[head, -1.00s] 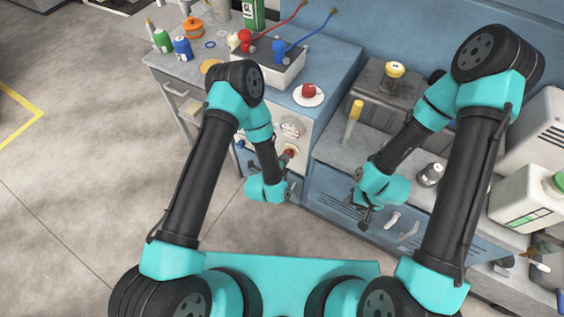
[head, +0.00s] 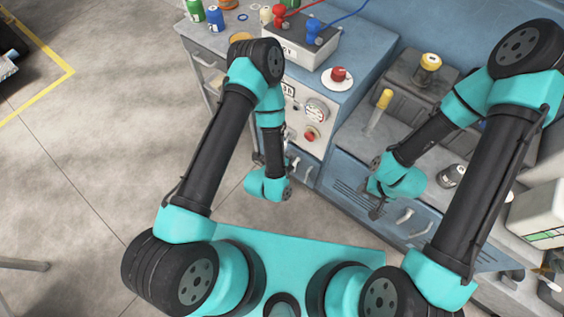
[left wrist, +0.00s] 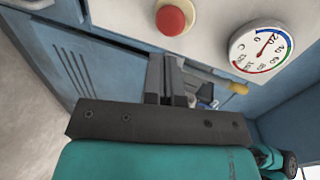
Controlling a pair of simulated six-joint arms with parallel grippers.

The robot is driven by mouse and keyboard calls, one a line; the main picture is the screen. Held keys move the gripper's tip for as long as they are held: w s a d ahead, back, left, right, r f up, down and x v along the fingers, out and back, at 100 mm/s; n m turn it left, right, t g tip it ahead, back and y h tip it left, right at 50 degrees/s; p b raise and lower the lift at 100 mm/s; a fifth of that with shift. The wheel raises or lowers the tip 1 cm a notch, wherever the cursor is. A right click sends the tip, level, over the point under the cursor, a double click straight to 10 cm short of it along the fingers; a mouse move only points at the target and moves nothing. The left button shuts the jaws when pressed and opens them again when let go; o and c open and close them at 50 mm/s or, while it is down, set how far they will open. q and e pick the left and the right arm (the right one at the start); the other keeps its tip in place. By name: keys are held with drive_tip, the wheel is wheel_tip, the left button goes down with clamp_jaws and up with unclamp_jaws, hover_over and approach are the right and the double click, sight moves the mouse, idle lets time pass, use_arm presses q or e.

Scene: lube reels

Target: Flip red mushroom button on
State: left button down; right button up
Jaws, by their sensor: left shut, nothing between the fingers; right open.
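The red mushroom button (head: 310,134) is on the pale front panel of the blue cabinet, below a round gauge. It also shows in the left wrist view (left wrist: 172,18) at the top, on a white round base. My left gripper (head: 291,165) is below and left of the button in the head view, apart from it. In the left wrist view its fingers (left wrist: 166,80) are together and empty, with the button above them in the picture. My right gripper (head: 376,210) is open and empty in front of the blue drawers. Whether the button is pressed cannot be told.
The gauge (left wrist: 262,46) is right of the button in the wrist view. On the cabinet top, a red-capped piece (head: 339,75) sits on a white disc beside a box (head: 305,45) with red and blue connectors. A yellow-handled tool (head: 382,103) stands at right. Open floor lies left.

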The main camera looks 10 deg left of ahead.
use_arm(q)
drive_tip(key=v, duration=0.5)
drive_tip(key=shift+s, duration=0.15)
drive_tip(key=s+a+n+g+y, duration=0.1)
drive_tip(key=s+a+n+g, duration=0.2)
drive_tip(key=n, duration=0.9)
drive_tip(key=s+a+n+g+y, duration=0.2)
drive_tip(key=s+a+n+g, duration=0.1)
drive_tip(key=a+n+g, duration=0.6)
drive_tip(key=a+n, duration=0.3)
drive_tip(key=n, duration=0.1)
drive_tip(key=shift+d+r, duration=0.1)
idle(1.2)
